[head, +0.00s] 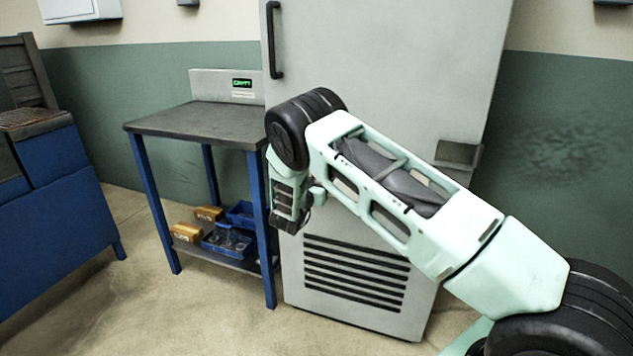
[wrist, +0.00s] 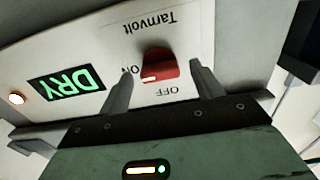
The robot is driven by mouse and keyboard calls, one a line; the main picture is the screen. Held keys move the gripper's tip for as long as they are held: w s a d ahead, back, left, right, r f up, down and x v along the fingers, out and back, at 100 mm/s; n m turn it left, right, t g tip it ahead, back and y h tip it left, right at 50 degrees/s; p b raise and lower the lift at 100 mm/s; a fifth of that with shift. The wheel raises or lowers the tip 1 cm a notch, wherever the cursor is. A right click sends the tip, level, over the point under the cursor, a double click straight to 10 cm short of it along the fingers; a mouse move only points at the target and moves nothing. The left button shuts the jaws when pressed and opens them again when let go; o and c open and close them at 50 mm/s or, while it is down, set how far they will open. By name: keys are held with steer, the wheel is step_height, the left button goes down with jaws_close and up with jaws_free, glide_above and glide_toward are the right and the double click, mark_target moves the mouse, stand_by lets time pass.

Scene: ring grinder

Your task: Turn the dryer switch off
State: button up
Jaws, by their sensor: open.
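The dryer switch is a red knob (wrist: 160,64) on a pale panel (wrist: 70,45), seen upside down in the wrist view. Its white mark is on the side towards the ON label; the OFF label (wrist: 166,91) is below it. My gripper (wrist: 161,72) is open, with one finger on each side of the knob. Gaps show between the fingers and the knob; I cannot tell how deep they reach. A green DRY display (wrist: 68,84) is lit left of the knob. In the head view my gripper (head: 290,215) hangs before the cabinet, and I cannot make out the knob.
A tall grey cabinet (head: 390,60) stands behind my arm. A blue-legged bench (head: 200,122) with a small green display (head: 242,83) at its back stands to its left. Boxes and blue bins (head: 228,240) sit on its lower shelf. Floor is clear in front.

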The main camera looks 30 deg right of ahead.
steer(key=c, duration=1)
steer(key=shift+n, duration=0.3)
steer(key=shift+f+n+p, duration=0.15)
steer(key=shift+n+p, duration=1.15)
steer(key=shift+n, duration=7.3)
